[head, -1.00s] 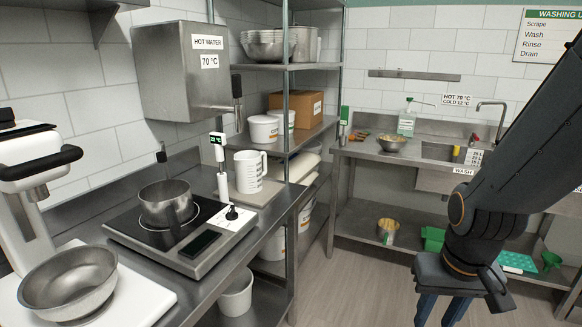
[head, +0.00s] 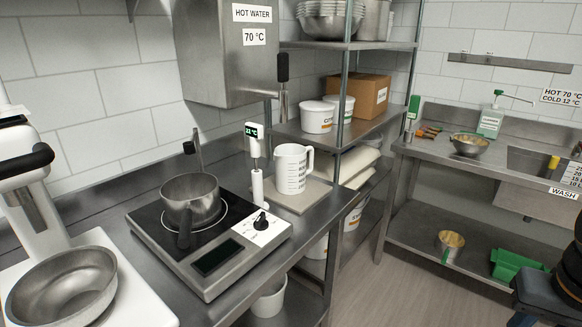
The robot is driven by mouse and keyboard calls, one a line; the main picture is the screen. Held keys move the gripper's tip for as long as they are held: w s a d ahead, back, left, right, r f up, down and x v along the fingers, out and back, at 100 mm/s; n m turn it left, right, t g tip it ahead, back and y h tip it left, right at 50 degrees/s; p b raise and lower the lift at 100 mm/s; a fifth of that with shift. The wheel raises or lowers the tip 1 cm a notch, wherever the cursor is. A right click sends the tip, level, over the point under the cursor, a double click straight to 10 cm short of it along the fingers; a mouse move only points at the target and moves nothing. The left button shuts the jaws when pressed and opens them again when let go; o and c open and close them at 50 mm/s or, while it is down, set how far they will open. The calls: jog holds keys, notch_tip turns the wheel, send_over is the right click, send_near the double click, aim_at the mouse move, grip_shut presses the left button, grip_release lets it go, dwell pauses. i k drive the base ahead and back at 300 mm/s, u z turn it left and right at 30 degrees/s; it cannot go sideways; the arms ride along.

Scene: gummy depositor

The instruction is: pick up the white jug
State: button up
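My gripper is not clearly in view; only a dark part of my arm shows at the lower right edge. It is well apart from the jug.
A steel pot (head: 190,203) sits on the induction hob (head: 210,236). A white probe stand with a green display (head: 255,142) stands just left of the jug. A shelf post (head: 343,110) rises behind the jug at right.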

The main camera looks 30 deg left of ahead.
aim_at(291, 172)
jog(key=u, duration=0.65)
jog(key=i, duration=1.05)
jog(key=u, duration=0.25)
